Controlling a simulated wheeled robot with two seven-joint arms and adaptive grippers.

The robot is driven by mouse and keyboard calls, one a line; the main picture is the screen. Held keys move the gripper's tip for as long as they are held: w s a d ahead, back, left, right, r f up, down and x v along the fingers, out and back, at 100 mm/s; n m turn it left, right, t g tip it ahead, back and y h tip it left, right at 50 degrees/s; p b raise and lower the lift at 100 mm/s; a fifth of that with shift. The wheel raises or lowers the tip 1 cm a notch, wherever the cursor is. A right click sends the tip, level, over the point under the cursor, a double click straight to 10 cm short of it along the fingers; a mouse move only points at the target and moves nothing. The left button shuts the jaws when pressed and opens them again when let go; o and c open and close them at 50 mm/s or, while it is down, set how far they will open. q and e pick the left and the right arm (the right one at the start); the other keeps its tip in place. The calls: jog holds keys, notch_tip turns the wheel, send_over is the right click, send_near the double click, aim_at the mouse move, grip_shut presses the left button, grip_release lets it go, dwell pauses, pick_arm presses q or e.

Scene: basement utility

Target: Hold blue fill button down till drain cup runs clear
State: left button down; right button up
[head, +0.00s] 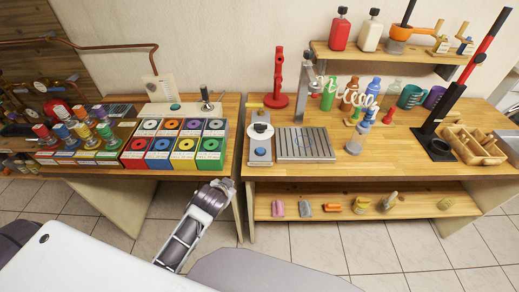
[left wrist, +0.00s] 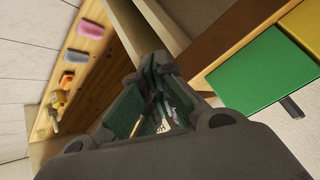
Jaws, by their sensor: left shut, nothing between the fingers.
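In the head view a grey panel (head: 260,143) with a white round knob (head: 261,128) stands at the left of the right bench, beside a ribbed metal drip tray (head: 304,143) and a metal tap stand (head: 307,90). A small bluish spot (head: 260,151) on the panel may be the blue button; it is too small to be sure. A clear cup-like vessel (head: 357,140) stands right of the tray; I cannot tell whether it is the drain cup. My left gripper (head: 227,184) is shut and empty, low in front of the gap between benches; its fingers show in the left wrist view (left wrist: 157,88).
A white box with a teal button (head: 175,106) stands behind. A red stand (head: 277,80) and black-red post (head: 460,85) rise from the right bench. A lower shelf (head: 400,205) holds small items.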

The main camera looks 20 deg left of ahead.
pick_arm(q)
jog(key=w+d+r+m+t+h, duration=0.2)
jog(key=w+r+m+t, duration=0.5)
jog(key=r, duration=0.5)
jog(key=w+d+r+m+t+h, duration=0.25)
jog(key=w+r+t, duration=0.25)
jog(key=w+r, duration=0.55)
jog(key=s+d+r+m+g+h, duration=0.1)
jog(key=d+r+m+g+h, duration=0.25)
jog(key=d+m+h, duration=0.35)
jog(key=d+r+m+g+h, duration=0.25)
jog(key=r+m+h, duration=0.2)
jog(key=m, duration=0.45)
notch_tip(320, 180, down, 4)
jog(key=d+f+m+g, duration=0.1)
jog(key=d+m+g, duration=0.1)
jog(key=m+g, duration=0.5)
jog(key=a+f+m+g+y, duration=0.3)
jog(key=a+f+y, duration=0.3)
jog(key=a, duration=0.2)
jog(key=shift+w+a+m+p, duration=0.4)
jog(key=shift+m+p, duration=0.05)
pick_arm(e)
jog(key=shift+w+r, duration=0.15)
jog(key=shift+r, duration=0.4)
